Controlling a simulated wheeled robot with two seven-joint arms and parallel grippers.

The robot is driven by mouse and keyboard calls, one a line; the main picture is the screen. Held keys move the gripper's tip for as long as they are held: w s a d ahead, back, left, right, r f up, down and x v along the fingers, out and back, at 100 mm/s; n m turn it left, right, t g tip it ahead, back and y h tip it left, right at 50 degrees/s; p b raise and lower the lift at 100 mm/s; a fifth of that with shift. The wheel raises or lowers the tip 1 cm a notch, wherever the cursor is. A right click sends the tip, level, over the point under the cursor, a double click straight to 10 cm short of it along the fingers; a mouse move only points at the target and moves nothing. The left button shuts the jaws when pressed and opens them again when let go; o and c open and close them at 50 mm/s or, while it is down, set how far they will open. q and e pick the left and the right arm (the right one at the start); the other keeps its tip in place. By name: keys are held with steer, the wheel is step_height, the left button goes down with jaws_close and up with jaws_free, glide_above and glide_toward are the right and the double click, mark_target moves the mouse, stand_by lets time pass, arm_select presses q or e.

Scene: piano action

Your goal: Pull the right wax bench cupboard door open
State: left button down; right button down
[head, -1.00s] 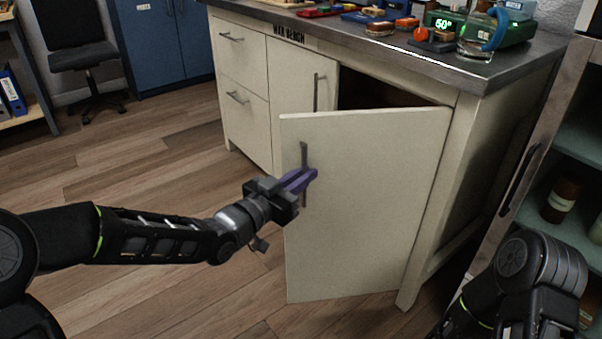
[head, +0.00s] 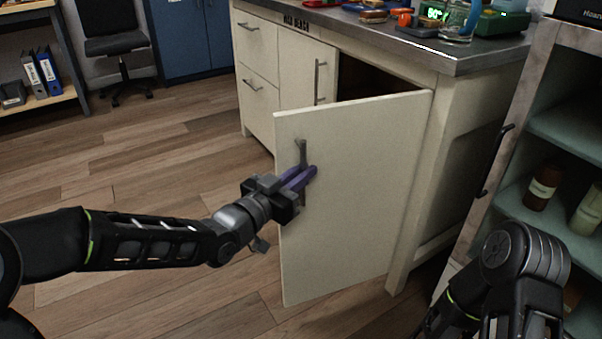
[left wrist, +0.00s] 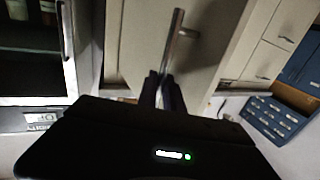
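The right wax bench cupboard door (head: 350,200) is a cream panel that stands swung well out from the bench, with a dark gap behind its top edge. Its vertical metal handle (head: 301,152) is near the free left edge, and it also shows in the left wrist view (left wrist: 175,40). My left gripper (head: 308,174) has its purple fingers around the handle and looks shut on it; the fingers hide the lower handle. The left wrist view shows the fingers (left wrist: 162,88) on either side of the handle. My right arm shows at the lower right, but its gripper is not in view.
The wax bench (head: 440,58) carries several small items along its top. A shelf cabinet (head: 520,165) with jars stands close at the right. Wood floor (head: 150,165) is clear to the left of the door. An office chair (head: 115,45) stands at the back left.

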arm_select(q)
steer(key=c, duration=1.5)
jaws_free()
steer(key=shift+d, duration=0.25)
steer(key=shift+a, duration=0.15)
steer(key=p+v, duration=0.2)
steer(key=v, duration=0.5)
steer(key=shift+s+a, duration=0.2)
steer(key=shift+s, duration=0.15)
